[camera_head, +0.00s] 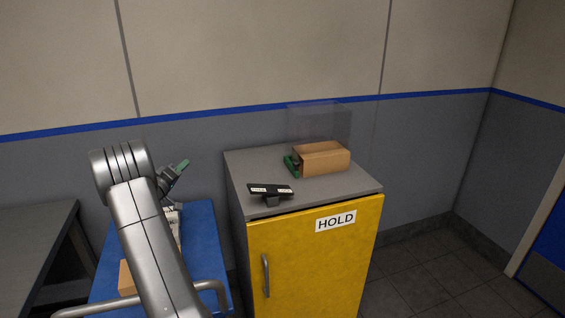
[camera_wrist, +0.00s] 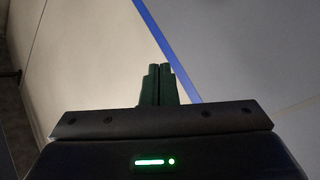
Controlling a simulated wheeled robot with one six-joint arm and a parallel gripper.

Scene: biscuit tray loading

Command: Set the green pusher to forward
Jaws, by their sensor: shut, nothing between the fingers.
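The green pusher (camera_head: 290,163) sits on the grey cabinet top, at the left end of a brown cardboard box (camera_head: 322,158). Only part of it shows, and I cannot read its setting. A small black stand with two white labels (camera_head: 270,190) is nearer the front edge; the label text is too small to read. My gripper (camera_head: 181,165) has green fingers and is in the air left of the cabinet, above the blue cart, apart from the pusher. In the wrist view my gripper (camera_wrist: 160,85) has its fingers together and empty, with only walls beyond.
The yellow cabinet (camera_head: 310,260) has a HOLD sign and a handle. A clear panel (camera_head: 320,122) stands behind the box. A blue cart (camera_head: 205,240) with a metal rail and a small box (camera_head: 126,278) is at left. A grey table (camera_head: 35,235) is at far left.

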